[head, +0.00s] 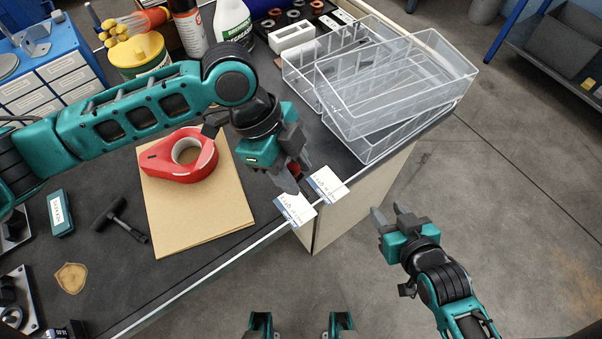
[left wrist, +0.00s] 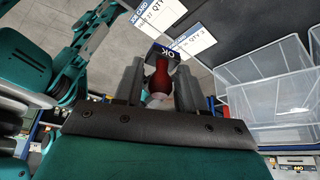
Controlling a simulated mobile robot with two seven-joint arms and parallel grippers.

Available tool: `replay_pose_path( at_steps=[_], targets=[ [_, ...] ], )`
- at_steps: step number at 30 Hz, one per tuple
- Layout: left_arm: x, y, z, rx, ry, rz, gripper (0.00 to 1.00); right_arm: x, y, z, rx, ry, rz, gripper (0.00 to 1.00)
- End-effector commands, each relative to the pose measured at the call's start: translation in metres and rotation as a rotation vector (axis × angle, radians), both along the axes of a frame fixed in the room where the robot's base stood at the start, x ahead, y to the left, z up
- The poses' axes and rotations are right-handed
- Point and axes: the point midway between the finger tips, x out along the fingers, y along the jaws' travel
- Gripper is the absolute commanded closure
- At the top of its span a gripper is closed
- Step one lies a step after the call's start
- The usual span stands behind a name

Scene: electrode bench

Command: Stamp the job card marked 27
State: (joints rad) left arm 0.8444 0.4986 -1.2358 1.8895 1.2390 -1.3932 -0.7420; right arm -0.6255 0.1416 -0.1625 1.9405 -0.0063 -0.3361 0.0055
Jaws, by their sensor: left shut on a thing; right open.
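My left gripper (head: 290,180) is shut on a stamp with a dark red handle (left wrist: 160,76) and a dark block marked OK (left wrist: 162,52). In the head view the fingers hide most of the stamp. Two white job cards with blue strips lie at the bench's front edge, just beyond the gripper. The left wrist view shows 27 on one card (left wrist: 158,14); it appears to be the left card (head: 296,210) in the head view. The other card (head: 327,184) is nearer the bins; its number is unclear. My right gripper (head: 393,222) is open and empty over the floor.
Clear plastic bins (head: 385,100) stand on the bench beyond the cards. A red tape roll (head: 165,167) lies on a brown folder (head: 200,215). A black T-handled tool (head: 120,220) and a teal box (head: 60,213) lie left. Bottles stand at the back.

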Motion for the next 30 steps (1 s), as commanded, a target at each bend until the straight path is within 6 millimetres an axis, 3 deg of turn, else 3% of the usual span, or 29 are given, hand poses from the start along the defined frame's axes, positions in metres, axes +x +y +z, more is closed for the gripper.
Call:
replay_pose_path(
  at_steps=[4, 11, 22, 30],
  targets=[
    [-0.007, -0.012, -0.005, 0.001, -0.002, -0.124, 0.80, 0.000, 0.000, -0.002, 0.000, 0.000, 0.000, 0.57],
    [-0.009, -0.013, -0.014, 0.001, -0.003, -0.149, 0.80, 0.000, 0.000, -0.012, -0.001, 0.000, 0.001, 0.57],
    [-0.008, -0.013, -0.053, 0.001, -0.003, -0.147, 0.80, -0.001, 0.005, -0.055, 0.008, 0.022, 0.008, 0.57],
    [-0.008, -0.012, -0.066, 0.001, -0.004, -0.145, 0.80, 0.011, 0.020, -0.047, 0.037, -0.003, 0.032, 0.57]
  ],
)
